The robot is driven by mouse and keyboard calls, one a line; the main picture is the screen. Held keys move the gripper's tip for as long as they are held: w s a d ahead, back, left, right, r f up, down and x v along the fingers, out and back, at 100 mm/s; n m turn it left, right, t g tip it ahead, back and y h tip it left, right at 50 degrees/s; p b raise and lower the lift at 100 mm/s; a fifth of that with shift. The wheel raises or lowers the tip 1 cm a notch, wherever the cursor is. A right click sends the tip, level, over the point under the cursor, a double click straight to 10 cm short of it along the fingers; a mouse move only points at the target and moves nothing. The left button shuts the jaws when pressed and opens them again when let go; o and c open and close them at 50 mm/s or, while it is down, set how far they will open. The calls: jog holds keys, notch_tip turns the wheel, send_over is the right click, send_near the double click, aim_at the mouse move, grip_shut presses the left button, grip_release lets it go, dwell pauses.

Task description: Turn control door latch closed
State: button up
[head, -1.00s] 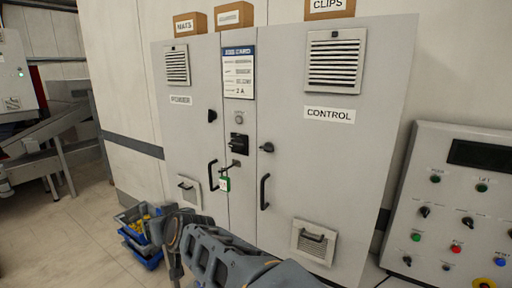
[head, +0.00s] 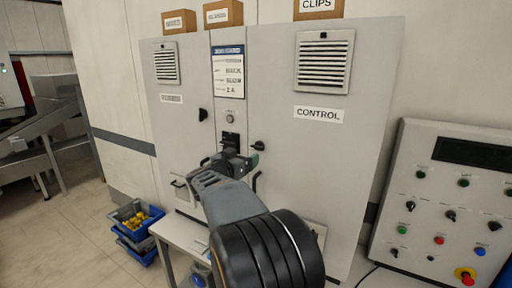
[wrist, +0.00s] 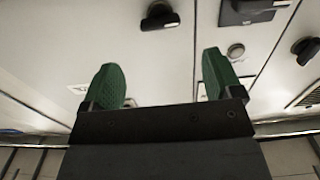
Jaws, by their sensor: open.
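The control door (head: 330,150) is the right-hand door of the grey cabinet, with a CONTROL label, and looks shut. Its latch (head: 257,146) is a small black knob at the door's left edge, with its grip lying roughly sideways. My gripper (head: 232,162) is in front of the cabinet's middle strip, just left of and slightly below the latch in the head view. In the wrist view, the gripper (wrist: 162,66) has its two green fingers spread with nothing between them. The latch (wrist: 160,15) shows there beyond the fingertips, near the top edge, not touched.
A black switch (head: 230,140) and a round lock (head: 231,117) sit on the middle strip. The left door has its own black latch (head: 202,114). A black door handle (head: 256,181) is partly behind my arm. A control panel (head: 445,200) stands right; blue bins (head: 137,225) lie left.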

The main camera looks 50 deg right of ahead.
aim_at(256, 148)
jog(key=p+x, duration=0.1)
jog(key=x, duration=0.8)
jog(key=shift+d, duration=0.1)
jog(key=c, duration=0.9)
